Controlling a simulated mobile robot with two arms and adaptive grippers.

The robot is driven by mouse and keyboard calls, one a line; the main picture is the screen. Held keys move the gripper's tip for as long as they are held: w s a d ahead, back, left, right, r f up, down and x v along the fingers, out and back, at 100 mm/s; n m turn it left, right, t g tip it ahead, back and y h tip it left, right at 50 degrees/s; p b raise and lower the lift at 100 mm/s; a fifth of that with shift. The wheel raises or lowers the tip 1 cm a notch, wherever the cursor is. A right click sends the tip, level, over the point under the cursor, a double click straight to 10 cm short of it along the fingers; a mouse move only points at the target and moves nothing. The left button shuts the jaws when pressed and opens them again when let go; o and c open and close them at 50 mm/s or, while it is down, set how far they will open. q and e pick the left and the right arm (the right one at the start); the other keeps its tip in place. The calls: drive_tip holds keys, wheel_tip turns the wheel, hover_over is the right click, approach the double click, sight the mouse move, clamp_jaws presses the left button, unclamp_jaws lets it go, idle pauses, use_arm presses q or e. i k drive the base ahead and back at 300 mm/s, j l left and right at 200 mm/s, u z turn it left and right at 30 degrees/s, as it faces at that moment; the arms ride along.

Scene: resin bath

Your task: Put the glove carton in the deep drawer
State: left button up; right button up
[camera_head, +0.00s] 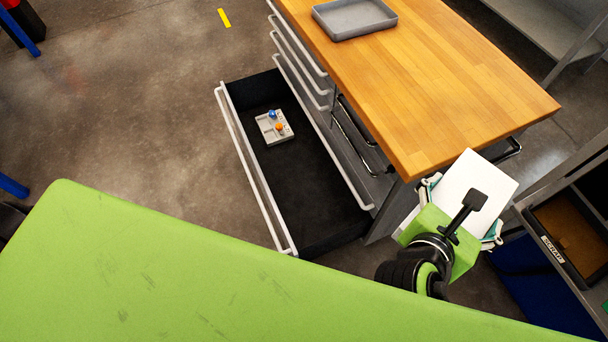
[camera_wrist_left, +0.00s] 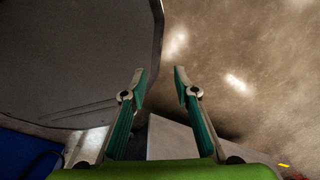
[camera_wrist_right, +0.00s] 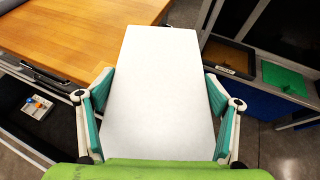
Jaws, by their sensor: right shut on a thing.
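A plain white box, which I take to be the glove carton (camera_head: 477,180), is held in my right gripper (camera_head: 461,214) beside the near right corner of the wooden worktop. In the right wrist view the carton (camera_wrist_right: 155,90) fills the space between the two fingers, which press on its sides. The deep drawer (camera_head: 325,195) is pulled open at the bench's left side, with a dark floor. A small grey tray with blue and orange parts (camera_head: 274,127) lies in its far half; the near half is bare. My left gripper (camera_wrist_left: 159,75) shows in the left wrist view, open and empty.
The wooden worktop (camera_head: 450,70) carries a grey tray (camera_head: 354,17) at its far end. A bin labelled SCRAP (camera_head: 553,249) stands at the right. My green body covers the lower left of the head view. Open floor (camera_head: 130,110) lies left of the drawer.

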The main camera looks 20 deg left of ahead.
sight(310, 199)
drive_tip(key=k+l+z, duration=0.1)
drive_tip(key=k+z, duration=0.3)
drive_tip(key=k+l+z, duration=0.2)
drive_tip(key=k+z, duration=0.2)
drive_tip(key=i+j+z, duration=0.1)
drive_tip(key=j+z, duration=0.4)
drive_tip(key=j, duration=0.15)
drive_tip(key=j+z, duration=0.45)
drive_tip(key=j, duration=1.55)
drive_tip(key=k+j, duration=0.15)
drive_tip(key=j, duration=1.2)
